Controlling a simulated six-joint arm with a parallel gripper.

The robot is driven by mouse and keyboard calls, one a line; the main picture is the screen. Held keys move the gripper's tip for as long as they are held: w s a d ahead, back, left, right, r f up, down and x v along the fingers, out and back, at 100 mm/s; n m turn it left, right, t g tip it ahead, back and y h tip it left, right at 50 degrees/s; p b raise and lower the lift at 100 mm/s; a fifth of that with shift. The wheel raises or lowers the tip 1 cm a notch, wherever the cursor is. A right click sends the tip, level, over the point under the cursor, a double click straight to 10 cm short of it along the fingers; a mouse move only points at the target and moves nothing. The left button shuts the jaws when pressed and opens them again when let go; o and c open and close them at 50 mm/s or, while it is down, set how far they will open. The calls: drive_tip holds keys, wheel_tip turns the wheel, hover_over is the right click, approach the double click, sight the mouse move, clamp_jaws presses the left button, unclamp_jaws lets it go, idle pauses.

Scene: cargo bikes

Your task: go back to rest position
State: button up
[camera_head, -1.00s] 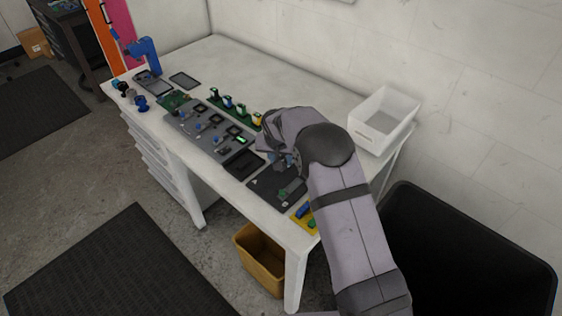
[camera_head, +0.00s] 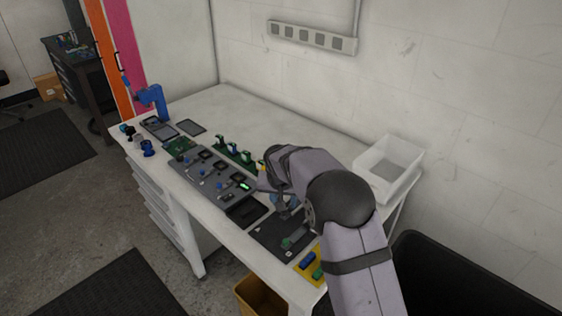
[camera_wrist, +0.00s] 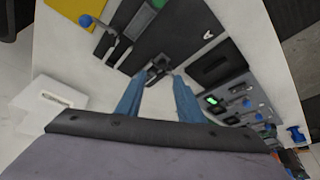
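My gripper (camera_head: 284,204) is over the front right part of the white workbench (camera_head: 262,105), above a dark fixture board (camera_head: 268,238). In the wrist view my gripper (camera_wrist: 156,84) shows two blue fingers set apart with no object held between them. A small dark clamp-like part (camera_wrist: 158,68) on the board lies just beyond the fingertips. My arm hides part of the bench in the head view.
A white bin (camera_head: 388,168) stands at the bench's back right. Grey panels (camera_head: 212,175) with small parts run along the bench. A yellow tray (camera_head: 310,268) lies at the near edge. A blue tool stand (camera_head: 155,100) is at the far left. The bench's back strip is clear.

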drive_tip(key=s+d+g, duration=0.1)
drive_tip(key=s+d, duration=0.2)
drive_tip(key=s, duration=0.9)
drive_tip(key=s+d+n+g, duration=0.1)
drive_tip(key=s+d, duration=0.3)
drive_tip(key=s, duration=0.8)
drive_tip(key=s+d+r+n+g, duration=0.1)
drive_tip(key=s+d, duration=0.3)
drive_tip(key=s, duration=0.8)
drive_tip(key=shift+d+g+y, duration=0.2)
drive_tip(key=shift+g+y, duration=0.2)
drive_tip(key=shift+g, duration=0.3)
